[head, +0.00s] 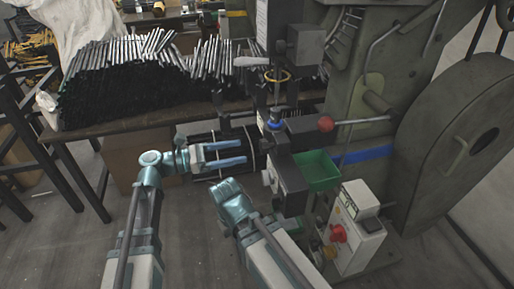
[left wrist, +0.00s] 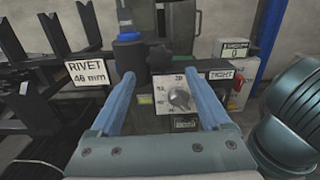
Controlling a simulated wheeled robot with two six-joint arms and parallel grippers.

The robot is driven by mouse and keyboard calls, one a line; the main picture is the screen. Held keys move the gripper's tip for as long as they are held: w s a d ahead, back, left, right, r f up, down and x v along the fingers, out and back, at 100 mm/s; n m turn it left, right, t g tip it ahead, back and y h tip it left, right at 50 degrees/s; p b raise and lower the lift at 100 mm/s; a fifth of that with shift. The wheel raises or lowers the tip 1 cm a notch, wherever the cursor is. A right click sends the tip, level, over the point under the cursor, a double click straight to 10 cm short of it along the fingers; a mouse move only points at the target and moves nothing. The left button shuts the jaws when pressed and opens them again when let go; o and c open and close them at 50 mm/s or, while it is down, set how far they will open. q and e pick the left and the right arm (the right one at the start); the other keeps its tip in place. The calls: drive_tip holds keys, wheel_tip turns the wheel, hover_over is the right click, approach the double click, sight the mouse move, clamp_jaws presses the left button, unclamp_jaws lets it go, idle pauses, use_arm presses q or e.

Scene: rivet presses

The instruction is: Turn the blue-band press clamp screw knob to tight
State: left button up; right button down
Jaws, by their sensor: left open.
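The press with the blue band (head: 365,155) stands right of centre in the head view. In the left wrist view, a grey dial knob (left wrist: 179,98) sits on a white plate with numbers, between my left fingers' lines of reach. A black star-shaped knob (left wrist: 160,57) is above and behind it. A label reading TIGHT (left wrist: 221,75) is right of the dial. I cannot tell for certain which knob is the clamp screw's. My left gripper (head: 243,152) is open, its two blue fingers apart and empty, pointing at the press from the left. My right gripper's fingers do not show.
A RIVET 46 mm sign (left wrist: 88,73) stands at the left, and a counter reading 0 (left wrist: 235,50) at the right. A green bin (head: 319,171) and a control box with red buttons (head: 355,230) are beside the press. A table of black rods (head: 125,85) is behind. My right arm is close below my left gripper.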

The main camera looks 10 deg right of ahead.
sight(260, 148)
use_arm(q)
drive_tip(key=d, duration=0.7)
drive_tip(key=shift+w, duration=0.1)
clamp_jaws()
idle(0.3)
